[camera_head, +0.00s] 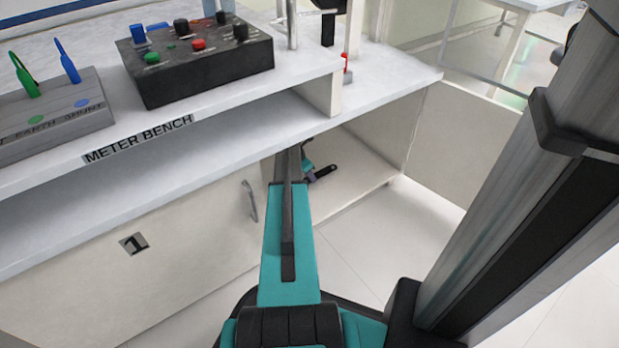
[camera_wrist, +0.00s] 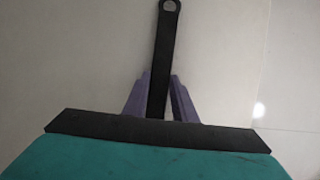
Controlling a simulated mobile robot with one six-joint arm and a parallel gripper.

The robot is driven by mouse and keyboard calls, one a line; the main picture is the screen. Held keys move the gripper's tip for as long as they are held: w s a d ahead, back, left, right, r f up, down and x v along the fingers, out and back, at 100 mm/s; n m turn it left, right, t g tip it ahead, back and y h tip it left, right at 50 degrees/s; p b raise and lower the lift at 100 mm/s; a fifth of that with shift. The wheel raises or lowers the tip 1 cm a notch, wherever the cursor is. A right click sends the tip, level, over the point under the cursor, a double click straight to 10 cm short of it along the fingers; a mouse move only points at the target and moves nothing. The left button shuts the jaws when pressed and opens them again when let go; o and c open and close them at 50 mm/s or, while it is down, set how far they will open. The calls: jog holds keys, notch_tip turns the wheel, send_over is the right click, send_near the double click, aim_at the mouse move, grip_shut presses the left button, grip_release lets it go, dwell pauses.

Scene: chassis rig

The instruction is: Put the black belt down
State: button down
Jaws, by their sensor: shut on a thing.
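The black belt (camera_wrist: 165,45) is a flat dark strap with a rounded end and a small hole in it. In the wrist view it sticks out from between the two purple fingers of my gripper (camera_wrist: 158,84), which is shut on it. The fingers hide part of the belt. My arm hides part of this area. I cannot tell whether the belt touches a surface.
The meter bench (camera_head: 60,190) has a black box (camera_head: 195,65) with coloured knobs and a grey shunt block (camera_head: 50,118) on top. A cabinet door marked 1 (camera_head: 150,270) has a metal handle (camera_head: 250,201). The compartment floor (camera_head: 350,182) right of my gripper is clear.

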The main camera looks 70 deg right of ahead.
jog(key=shift+f, duration=0.1)
dwell(0.3)
jog(key=c, duration=1.5)
grip_release()
jog(key=shift+o, duration=0.2)
jog(key=shift+p+v, duration=1.7)
jog(key=shift+v, duration=2.15)
jog(key=shift+s, duration=0.15)
